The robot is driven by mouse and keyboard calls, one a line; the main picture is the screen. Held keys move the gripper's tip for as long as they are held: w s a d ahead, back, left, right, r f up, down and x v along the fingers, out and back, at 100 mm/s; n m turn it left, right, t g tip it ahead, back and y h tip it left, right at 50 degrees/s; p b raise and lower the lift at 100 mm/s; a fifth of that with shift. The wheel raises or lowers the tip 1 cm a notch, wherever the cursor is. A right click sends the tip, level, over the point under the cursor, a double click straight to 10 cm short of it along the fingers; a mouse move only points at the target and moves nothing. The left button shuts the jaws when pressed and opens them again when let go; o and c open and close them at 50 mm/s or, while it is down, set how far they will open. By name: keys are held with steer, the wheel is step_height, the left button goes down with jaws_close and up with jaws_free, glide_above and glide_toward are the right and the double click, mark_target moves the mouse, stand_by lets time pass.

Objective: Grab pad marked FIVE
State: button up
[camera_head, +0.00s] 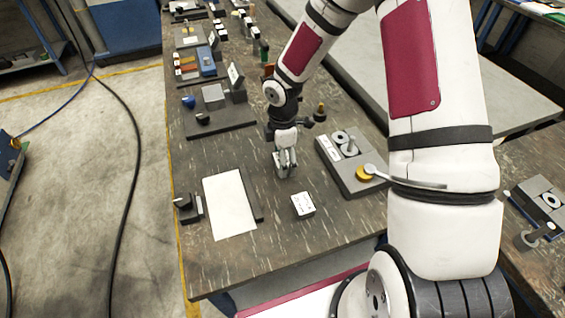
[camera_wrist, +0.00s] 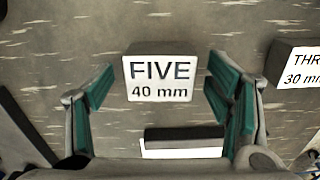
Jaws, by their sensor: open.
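The pad marked FIVE, 40 mm (camera_wrist: 160,79), is a white-topped block with black print. It lies on the table, in the middle of the wrist view. My gripper (camera_wrist: 160,95) is open, with its green-padded fingers apart to the left and right of the pad and not visibly touching it. In the head view my gripper (camera_head: 286,167) points down, low over the table. The FIVE pad cannot be made out there, seemingly hidden by the gripper.
A pad reading THR..., 30 mm (camera_wrist: 296,66) is cut off at the right. A dark block with a white face (camera_wrist: 182,141) lies below the FIVE pad. In the head view, a white-topped block (camera_head: 303,205), a white sheet (camera_head: 230,203) and a grey fixture (camera_head: 350,165) are nearby.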

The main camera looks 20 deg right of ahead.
steer(key=shift+f, duration=0.3)
jaws_close()
steer(key=shift+r, duration=0.1)
